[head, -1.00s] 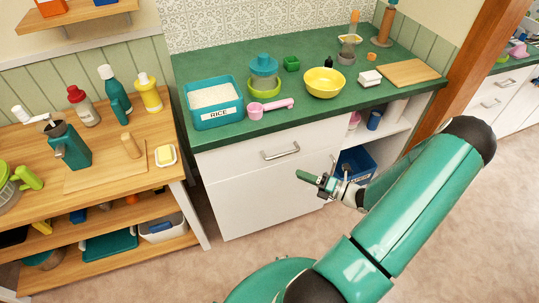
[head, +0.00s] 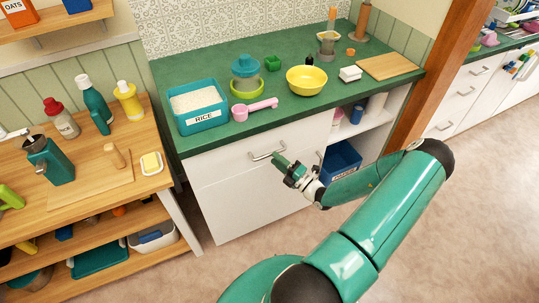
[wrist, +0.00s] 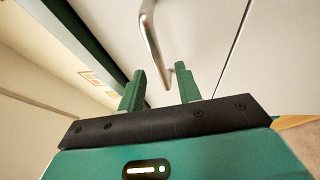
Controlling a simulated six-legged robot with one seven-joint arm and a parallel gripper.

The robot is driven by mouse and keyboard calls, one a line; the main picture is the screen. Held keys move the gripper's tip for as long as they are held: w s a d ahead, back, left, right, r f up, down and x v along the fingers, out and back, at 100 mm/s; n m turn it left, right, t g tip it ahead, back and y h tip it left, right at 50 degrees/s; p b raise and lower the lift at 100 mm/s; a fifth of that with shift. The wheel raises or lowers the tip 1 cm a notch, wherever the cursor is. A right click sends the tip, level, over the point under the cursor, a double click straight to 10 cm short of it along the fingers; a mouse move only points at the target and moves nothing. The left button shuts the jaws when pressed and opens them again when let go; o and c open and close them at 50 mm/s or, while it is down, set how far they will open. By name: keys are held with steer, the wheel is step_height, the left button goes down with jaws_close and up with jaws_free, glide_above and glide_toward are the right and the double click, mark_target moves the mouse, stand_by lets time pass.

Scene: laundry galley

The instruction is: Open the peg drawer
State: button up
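The white drawer (head: 228,164) under the green counter looks closed, its front flush with the cabinet. Its silver bar handle (head: 262,155) is near the middle of the front. My gripper (head: 280,161) is at the right end of this handle. In the wrist view, my gripper (wrist: 160,72) is open, with its two green fingers apart. The handle (wrist: 150,38) runs down so that its near end shows between the fingertips. I cannot tell whether a finger touches it. The drawer's inside is hidden.
The counter (head: 225,135) above holds a rice tub (head: 197,122), a pink scoop (head: 255,108) and a yellow bowl (head: 306,80). A wooden shelf table (head: 150,185) stands to the left. An open shelf with a blue bin (head: 342,157) is to the right. Floor in front is clear.

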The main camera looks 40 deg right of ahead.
mark_target(270, 154)
steer(key=shift+w+a+r, duration=0.15)
steer(key=shift+w+r, duration=0.05)
steer(key=shift+w, duration=0.75)
steer(key=shift+w+a+r, duration=0.15)
steer(key=shift+w, duration=0.8)
jaws_close()
steer(key=shift+s, duration=0.1)
steer(key=s+a, duration=0.4)
steer(key=s, duration=0.9)
steer(key=s+a, duration=0.4)
steer(key=s, duration=1)
steer(key=shift+s+a, duration=0.15)
steer(key=shift+s, duration=0.05)
jaws_free()
